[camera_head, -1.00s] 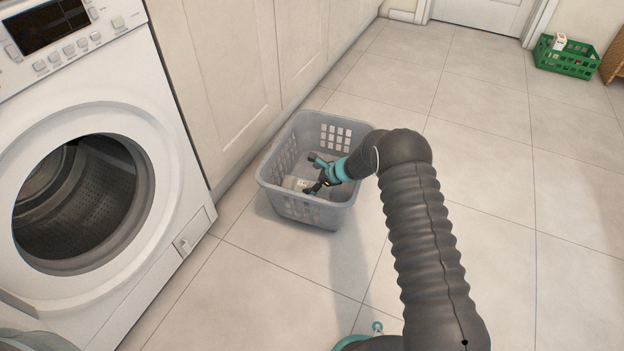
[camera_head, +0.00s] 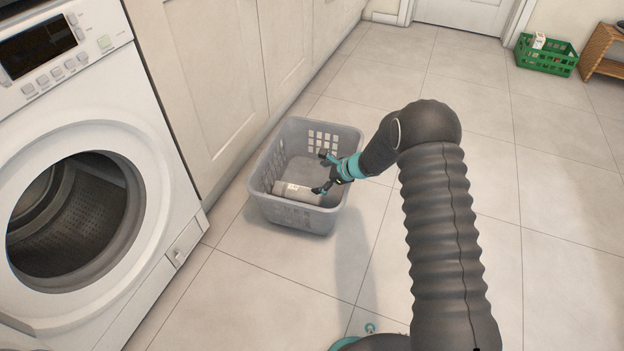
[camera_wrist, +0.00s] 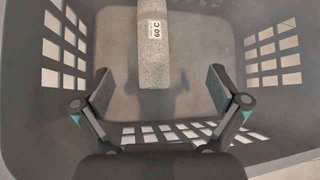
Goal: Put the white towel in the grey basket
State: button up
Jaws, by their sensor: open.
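The towel (camera_head: 296,192) is a light, rolled bundle with a small white label. It lies on the floor of the grey basket (camera_head: 292,212), near the front wall in the head view. In the wrist view the towel (camera_wrist: 154,62) is at the top centre, its label reading "60 C", and the basket (camera_wrist: 24,108) surrounds it. My gripper (camera_head: 321,173) is over the right part of the basket with its fingers spread.
A white washer (camera_head: 165,165) with its drum open stands at left, beside beige cupboard doors (camera_head: 215,80). The tiled floor (camera_head: 555,180) right of my arm is clear.

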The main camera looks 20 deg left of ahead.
jog(key=shift+s+d+r, duration=0.1)
jog(key=shift+d+r, duration=0.3)
jog(key=shift+r, duration=0.05)
jog(key=shift+r, duration=0.1)
